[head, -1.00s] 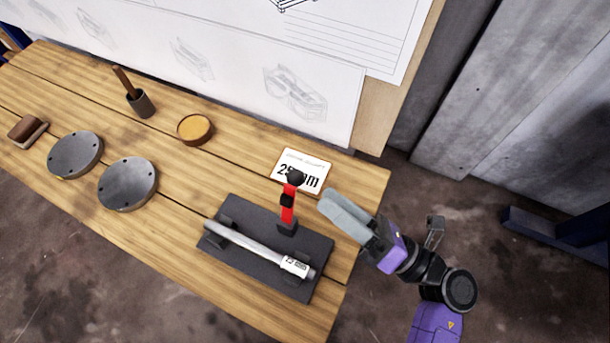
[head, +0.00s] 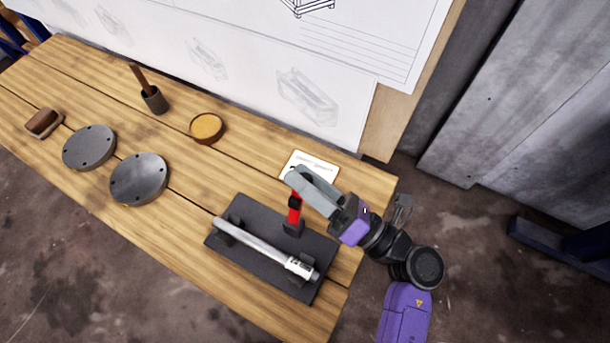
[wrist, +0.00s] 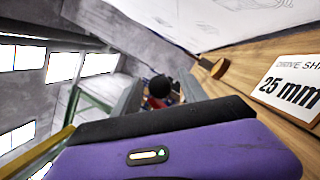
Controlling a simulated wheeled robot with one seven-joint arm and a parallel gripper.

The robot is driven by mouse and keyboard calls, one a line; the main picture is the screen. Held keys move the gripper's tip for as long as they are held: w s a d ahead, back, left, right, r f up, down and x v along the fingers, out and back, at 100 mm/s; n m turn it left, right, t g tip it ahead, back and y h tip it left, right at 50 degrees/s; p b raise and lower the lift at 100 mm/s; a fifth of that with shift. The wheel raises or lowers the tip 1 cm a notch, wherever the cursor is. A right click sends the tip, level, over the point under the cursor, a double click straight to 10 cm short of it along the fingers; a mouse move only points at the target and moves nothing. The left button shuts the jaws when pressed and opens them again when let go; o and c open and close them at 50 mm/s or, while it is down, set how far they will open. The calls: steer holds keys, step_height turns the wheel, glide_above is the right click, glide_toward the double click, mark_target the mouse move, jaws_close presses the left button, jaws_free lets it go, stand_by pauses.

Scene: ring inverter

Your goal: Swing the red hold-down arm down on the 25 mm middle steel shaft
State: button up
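The red hold-down arm (head: 295,213) stands upright at the back edge of a dark base plate (head: 237,207). A steel shaft (head: 262,247) lies across two dark supports on the plate, with a white label at its right end. My gripper (head: 297,179) is at the top of the red arm and hides most of its black knob. In the wrist view the black knob (wrist: 160,86) shows between the two spread grey fingers (wrist: 160,92), with a gap on each side. My gripper is open; the knob's depth between the fingers is hard to tell.
A white card (head: 322,163) lies behind the plate; it reads 25 mm in the wrist view (wrist: 290,88). Two grey discs (head: 139,179), a round amber-topped dish (head: 207,127), a dark cup (head: 154,101) and a brown block (head: 44,123) stand to the left. A drawing board rises behind.

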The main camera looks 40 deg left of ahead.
jaws_close()
steer(key=shift+w+d+f, duration=0.1)
steer(key=shift+f, duration=0.15)
stand_by(1.0)
